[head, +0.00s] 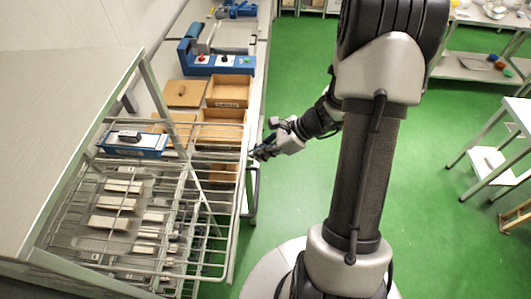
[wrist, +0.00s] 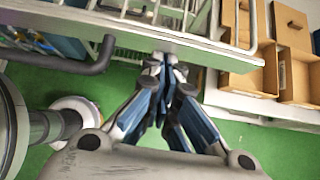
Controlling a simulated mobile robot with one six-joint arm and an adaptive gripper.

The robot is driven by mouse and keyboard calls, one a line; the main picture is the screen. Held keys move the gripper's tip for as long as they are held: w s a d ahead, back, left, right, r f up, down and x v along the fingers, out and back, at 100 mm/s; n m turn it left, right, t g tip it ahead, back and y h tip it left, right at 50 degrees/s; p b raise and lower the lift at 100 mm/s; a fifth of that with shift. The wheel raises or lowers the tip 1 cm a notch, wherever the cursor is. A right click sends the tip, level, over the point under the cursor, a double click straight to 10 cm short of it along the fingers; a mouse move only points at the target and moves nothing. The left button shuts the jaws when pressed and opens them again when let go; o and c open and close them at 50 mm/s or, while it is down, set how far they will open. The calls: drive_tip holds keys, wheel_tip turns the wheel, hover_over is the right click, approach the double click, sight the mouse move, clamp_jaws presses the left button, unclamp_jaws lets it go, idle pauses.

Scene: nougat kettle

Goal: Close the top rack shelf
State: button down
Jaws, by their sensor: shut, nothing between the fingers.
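The top rack shelf (head: 213,240) is a wire shelf in the head view, and it sticks out to the right from under a grey top panel at the left. Its outer rail runs along its right side. My gripper (head: 262,153) is at the far right corner of this shelf, its fingertips close to the rail. In the wrist view my gripper (wrist: 165,62) has its blue-grey fingers together, with the tips at the edge of a pale metal rail (wrist: 110,32). I cannot tell whether they touch it. Nothing shows between the fingers.
Several pale blocks show through the wires. Wooden boxes (head: 228,92) and a blue fixture (head: 225,63) stand on the bench beyond. Green floor (head: 300,190) is open to the right.

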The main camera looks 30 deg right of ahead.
sight(172, 145)
drive_tip(key=w+a+b, duration=0.1)
drive_tip(key=w+a, duration=0.4)
drive_tip(key=a, duration=0.2)
drive_tip(key=w+a+b, duration=0.1)
drive_tip(key=w+a, duration=0.3)
drive_tip(key=a, duration=0.3)
drive_tip(key=w+a+b, duration=0.1)
drive_tip(key=w+a, duration=0.4)
drive_tip(key=a, duration=0.3)
drive_tip(key=shift+w, duration=0.35)
drive_tip(key=shift+w+a, duration=0.25)
drive_tip(key=shift+r, duration=0.15)
